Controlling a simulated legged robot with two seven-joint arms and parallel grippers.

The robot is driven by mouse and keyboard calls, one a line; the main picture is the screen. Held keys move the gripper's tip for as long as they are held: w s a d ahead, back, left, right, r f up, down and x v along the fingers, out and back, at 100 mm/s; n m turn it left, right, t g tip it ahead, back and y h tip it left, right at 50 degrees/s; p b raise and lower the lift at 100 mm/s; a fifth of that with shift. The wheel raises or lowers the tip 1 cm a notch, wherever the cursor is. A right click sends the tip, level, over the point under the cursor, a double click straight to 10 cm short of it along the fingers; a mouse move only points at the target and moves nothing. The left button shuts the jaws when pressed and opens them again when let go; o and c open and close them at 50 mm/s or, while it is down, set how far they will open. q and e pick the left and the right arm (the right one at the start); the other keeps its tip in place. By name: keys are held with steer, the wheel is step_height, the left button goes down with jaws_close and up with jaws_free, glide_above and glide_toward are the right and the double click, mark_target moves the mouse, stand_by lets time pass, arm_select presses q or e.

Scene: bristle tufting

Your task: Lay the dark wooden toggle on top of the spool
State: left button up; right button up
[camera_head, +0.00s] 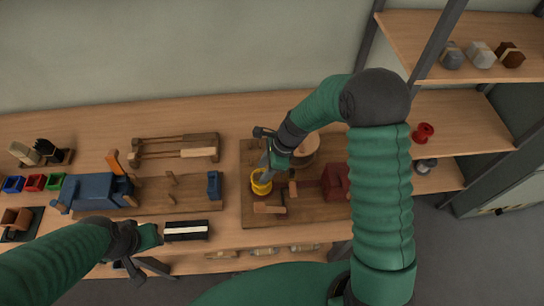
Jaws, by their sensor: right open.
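A yellow spool (261,183) stands on the wooden board at the middle of the bench. My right gripper (266,170) points down right at the spool's top and is open. It covers part of the spool, and I cannot tell whether it touches it. I cannot pick out the dark wooden toggle for certain; the gripper may hide it. A small dark brown piece (292,190) stands just right of the spool. My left gripper (142,267) is low at the bench's front edge, far left of the spool; its jaws are too unclear to read.
The wooden board (310,208) also carries a round wooden piece (305,148) and a dark red block (336,182). A blue vise (95,190) and small coloured bins (35,182) are at the left. A black-and-white strip (186,230) lies at the front. A shelf with a red spool (423,132) stands right.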

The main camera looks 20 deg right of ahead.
steer(key=v, duration=1.5)
